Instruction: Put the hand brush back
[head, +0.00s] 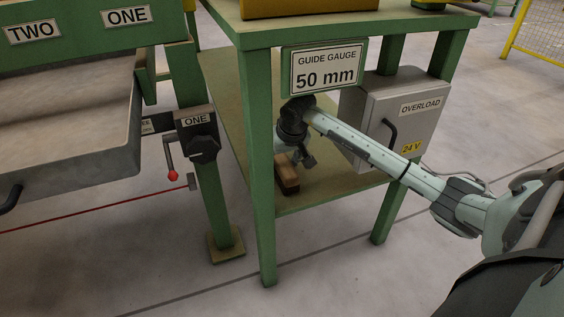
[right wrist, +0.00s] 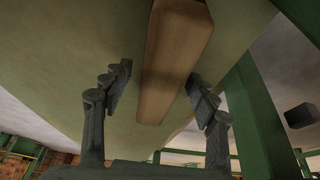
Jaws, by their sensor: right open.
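A brown wooden bar (head: 287,176), which looks like the hand brush, lies on the lower shelf of the green table, near its left edge. Its bristles cannot be made out. My right gripper (head: 295,158) is just above it, pointing down, and hides part of it. In the right wrist view the wooden bar (right wrist: 176,50) runs lengthwise between the two open fingers. My left gripper is not in view.
The lower shelf (head: 325,187) sits between green legs (head: 260,180). A GUIDE GAUGE sign (head: 325,71) hangs above my gripper. A red-knobbed lever (head: 171,165) is at left.

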